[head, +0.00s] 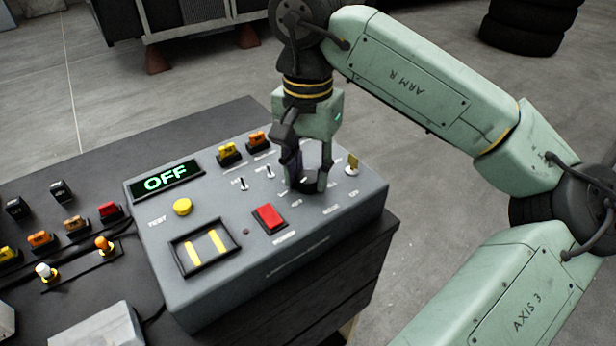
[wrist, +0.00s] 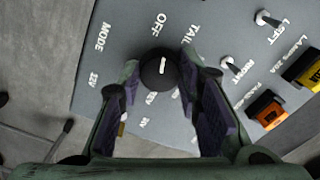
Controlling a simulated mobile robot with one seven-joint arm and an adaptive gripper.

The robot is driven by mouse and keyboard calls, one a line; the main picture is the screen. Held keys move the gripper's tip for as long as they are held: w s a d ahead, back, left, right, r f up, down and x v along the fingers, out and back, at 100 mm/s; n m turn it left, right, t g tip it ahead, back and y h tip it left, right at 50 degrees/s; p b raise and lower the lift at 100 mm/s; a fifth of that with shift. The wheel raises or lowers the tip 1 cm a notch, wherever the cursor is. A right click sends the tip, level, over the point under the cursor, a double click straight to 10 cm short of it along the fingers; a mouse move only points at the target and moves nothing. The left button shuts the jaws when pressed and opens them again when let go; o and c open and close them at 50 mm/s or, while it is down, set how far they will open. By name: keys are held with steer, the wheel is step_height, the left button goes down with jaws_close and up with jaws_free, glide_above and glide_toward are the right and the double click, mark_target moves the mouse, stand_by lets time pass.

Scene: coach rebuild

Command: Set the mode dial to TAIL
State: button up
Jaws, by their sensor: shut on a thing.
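The mode dial (wrist: 158,80) is a round black knob with a short white mark, on the sloping grey panel. In the wrist view the mark points roughly towards the word OFF; the word TAIL is printed to the right of OFF. My gripper (wrist: 160,64) is shut on the dial, one finger on each side. In the head view my gripper (head: 306,183) comes down on the right part of the control box (head: 330,240) and hides most of the dial. The display (head: 165,181) reads OFF in green.
Toggle switches labelled LEFT (wrist: 267,18) and RIGHT (wrist: 227,65) stand near the dial, as do orange (wrist: 267,109) and yellow fuses. A red button (head: 269,217), a yellow TEST button (head: 182,206) and a yellow-striped rocker (head: 206,249) share the panel.

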mark_target(308, 176)
steer(key=m+b, duration=0.2)
steer(key=m, duration=0.4)
steer(key=shift+b, duration=0.4)
steer(key=shift+m, duration=0.3)
steer(key=o, duration=1.1)
steer(key=shift+o, duration=0.2)
step_height(308, 176, up, 12)
